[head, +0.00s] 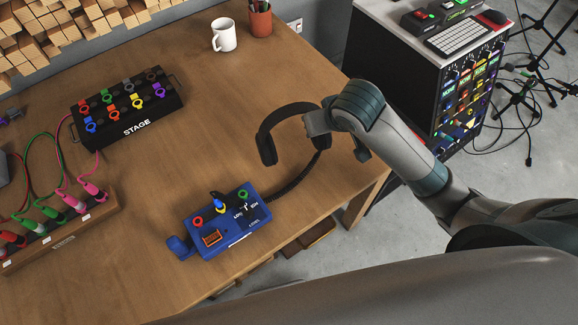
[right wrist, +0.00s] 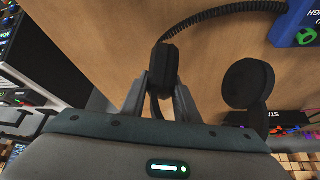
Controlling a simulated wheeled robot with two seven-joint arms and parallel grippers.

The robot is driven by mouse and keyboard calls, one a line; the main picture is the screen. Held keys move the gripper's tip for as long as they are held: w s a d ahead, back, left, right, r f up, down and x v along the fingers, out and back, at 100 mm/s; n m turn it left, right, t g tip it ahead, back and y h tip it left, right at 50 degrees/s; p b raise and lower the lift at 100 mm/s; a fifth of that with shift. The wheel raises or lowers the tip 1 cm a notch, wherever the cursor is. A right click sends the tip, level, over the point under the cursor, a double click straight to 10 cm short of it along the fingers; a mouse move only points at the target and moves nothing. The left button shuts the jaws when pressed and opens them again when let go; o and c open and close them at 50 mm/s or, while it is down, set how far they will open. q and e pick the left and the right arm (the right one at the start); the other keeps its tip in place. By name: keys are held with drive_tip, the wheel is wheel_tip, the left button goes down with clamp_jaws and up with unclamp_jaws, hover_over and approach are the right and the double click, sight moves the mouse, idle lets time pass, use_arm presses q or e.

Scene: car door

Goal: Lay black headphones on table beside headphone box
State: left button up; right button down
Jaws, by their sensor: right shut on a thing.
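The black headphones (head: 268,140) are over the right part of the wooden table (head: 300,70), near its right edge. My right gripper (head: 312,123) is shut on one side of them, by an ear cup. In the right wrist view, that black ear cup (right wrist: 165,68) shows between the fingers of the right gripper (right wrist: 162,88), and the other ear cup (right wrist: 248,83) hangs free to the right. I cannot tell whether the headphones touch the table. Their coiled cable runs to the blue headphone box (head: 228,220), which also shows in the right wrist view (right wrist: 298,25). My left gripper is not in view.
A black STAGE box (head: 125,125) with coloured plugs stands at the left. A wooden cable block (head: 62,240) is at lower left. A white mug (head: 223,36) and a brown cup (head: 260,20) stand at the back. The table is bare between the STAGE box and the headphones.

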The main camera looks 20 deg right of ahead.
use_arm(q)
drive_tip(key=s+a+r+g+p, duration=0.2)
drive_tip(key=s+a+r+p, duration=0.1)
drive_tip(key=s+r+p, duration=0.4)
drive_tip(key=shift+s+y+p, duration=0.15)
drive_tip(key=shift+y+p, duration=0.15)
drive_tip(key=shift+p, duration=0.35)
use_arm(e)
drive_tip(key=s+r+n+g+y, duration=0.1)
drive_tip(key=s+r+n+y, duration=0.2)
drive_tip(key=s+n, duration=0.4)
drive_tip(key=shift+s+r+n+y, duration=0.4)
drive_tip(key=shift+s+r, duration=0.05)
drive_tip(key=shift+s, duration=0.35)
drive_tip(key=shift+w, duration=0.1)
use_arm(q)
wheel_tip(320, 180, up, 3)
drive_tip(key=p, duration=0.3)
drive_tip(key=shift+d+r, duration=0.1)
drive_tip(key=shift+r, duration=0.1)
use_arm(e)
drive_tip(key=w+a+f, duration=0.3)
drive_tip(key=w+f, duration=0.4)
drive_tip(key=w, duration=0.4)
drive_tip(key=shift+a, duration=0.2)
